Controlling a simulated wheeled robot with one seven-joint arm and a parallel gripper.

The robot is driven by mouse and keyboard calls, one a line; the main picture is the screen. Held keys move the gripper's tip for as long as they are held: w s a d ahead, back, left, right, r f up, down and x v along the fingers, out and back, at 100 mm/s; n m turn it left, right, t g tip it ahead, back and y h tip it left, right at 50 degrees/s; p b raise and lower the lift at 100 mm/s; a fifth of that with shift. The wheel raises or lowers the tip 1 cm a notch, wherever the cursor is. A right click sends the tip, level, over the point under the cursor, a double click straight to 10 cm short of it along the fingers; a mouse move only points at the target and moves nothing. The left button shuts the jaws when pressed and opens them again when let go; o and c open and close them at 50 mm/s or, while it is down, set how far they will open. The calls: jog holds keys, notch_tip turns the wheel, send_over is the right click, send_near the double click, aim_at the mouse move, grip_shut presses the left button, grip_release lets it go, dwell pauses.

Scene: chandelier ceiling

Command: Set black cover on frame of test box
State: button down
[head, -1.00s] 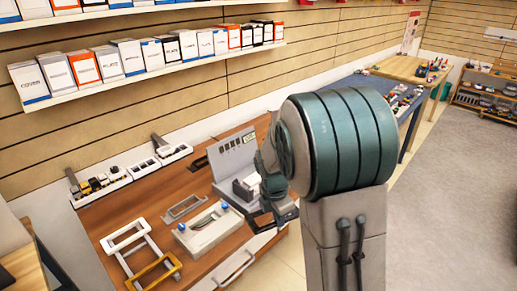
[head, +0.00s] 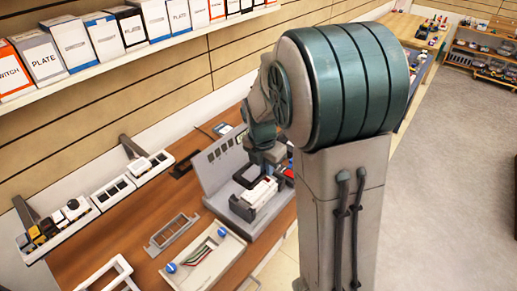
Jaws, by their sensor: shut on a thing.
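The grey test box (head: 213,165) stands on the wooden bench, with an upright back panel and a lower front part carrying a white block (head: 252,194). My gripper (head: 270,170) is over the right part of the test box, pointing down behind the white block. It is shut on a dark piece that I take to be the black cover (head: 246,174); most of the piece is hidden. I cannot tell whether the cover touches the frame of the box. The fingertips are small and partly covered by my arm.
A grey open frame (head: 172,231) and a white box with blue knobs (head: 207,262) lie on the bench (head: 133,238). A white frame (head: 113,276) is at the front edge. White trays (head: 112,193) line the wall under a shelf of boxes. My arm hides the bench's right end.

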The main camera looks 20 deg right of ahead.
jog(key=shift+w+a+f, duration=0.1)
jog(key=shift+w+f, duration=0.05)
jog(key=shift+f, duration=0.1)
jog(key=shift+a+f+b, duration=0.1)
jog(key=shift+f+b, duration=0.45)
jog(key=shift+b, duration=0.1)
notch_tip(320, 180, down, 5)
jog(key=b, duration=0.3)
jog(key=shift+f, duration=0.1)
jog(key=shift+b, duration=0.3)
jog(key=shift+f, duration=0.15)
dwell(0.6)
jog(key=shift+f+b, duration=0.5)
jog(key=shift+b, duration=0.15)
jog(key=shift+f, duration=0.3)
